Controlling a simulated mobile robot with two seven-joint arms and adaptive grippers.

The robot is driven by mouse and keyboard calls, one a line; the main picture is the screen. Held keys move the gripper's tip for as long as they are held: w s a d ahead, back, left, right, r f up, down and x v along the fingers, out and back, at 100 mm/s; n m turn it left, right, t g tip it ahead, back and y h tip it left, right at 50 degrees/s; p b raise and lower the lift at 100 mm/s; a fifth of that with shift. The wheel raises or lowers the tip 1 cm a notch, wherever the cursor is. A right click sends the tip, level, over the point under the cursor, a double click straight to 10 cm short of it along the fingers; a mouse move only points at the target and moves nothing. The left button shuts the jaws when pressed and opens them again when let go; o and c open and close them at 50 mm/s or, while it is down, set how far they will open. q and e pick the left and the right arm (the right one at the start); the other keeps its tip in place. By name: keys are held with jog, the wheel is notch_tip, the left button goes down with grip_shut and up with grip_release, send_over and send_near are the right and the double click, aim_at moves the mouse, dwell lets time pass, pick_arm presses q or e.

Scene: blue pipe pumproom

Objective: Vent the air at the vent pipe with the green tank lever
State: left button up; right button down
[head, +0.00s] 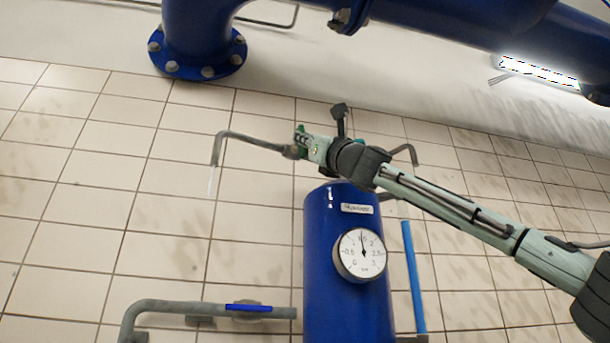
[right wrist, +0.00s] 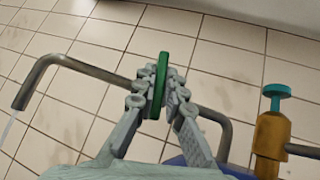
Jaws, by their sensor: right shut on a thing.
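The green tank lever (right wrist: 159,84) stands on the grey vent pipe (right wrist: 85,69), edge-on between the two fingers of my right gripper (right wrist: 163,82), which is shut on it. In the head view my right gripper (head: 304,145) is at the vent pipe (head: 245,140), above the blue tank (head: 325,250), and only a bit of the green lever (head: 301,130) shows. The vent pipe bends down at its left end, and a thin pale streak hangs below that open end in both views. My left gripper is not in view.
A round gauge (head: 361,254) on the tank has its needle nearly straight up. A lower grey pipe (head: 165,306) carries a blue lever (head: 248,307). A brass valve (right wrist: 270,135) with a teal knob (right wrist: 277,91) stands at right. Large blue pipes (head: 440,22) run overhead.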

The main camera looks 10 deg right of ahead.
jog(key=n+g+y, duration=0.2)
jog(key=n, duration=0.2)
jog(key=n+g+y, duration=0.2)
jog(key=n+y, duration=0.1)
jog(key=shift+w+d+n+g, duration=0.1)
jog(key=shift+d+n+g, duration=0.05)
jog(key=shift+n+g, duration=0.2)
jog(key=shift+n+g+y, duration=0.8)
jog(key=shift+n+g, duration=0.55)
jog(key=shift+n, duration=0.5)
jog(key=c, duration=1.6)
grip_release()
jog(key=v, duration=1.2)
jog(key=shift+r, duration=0.1)
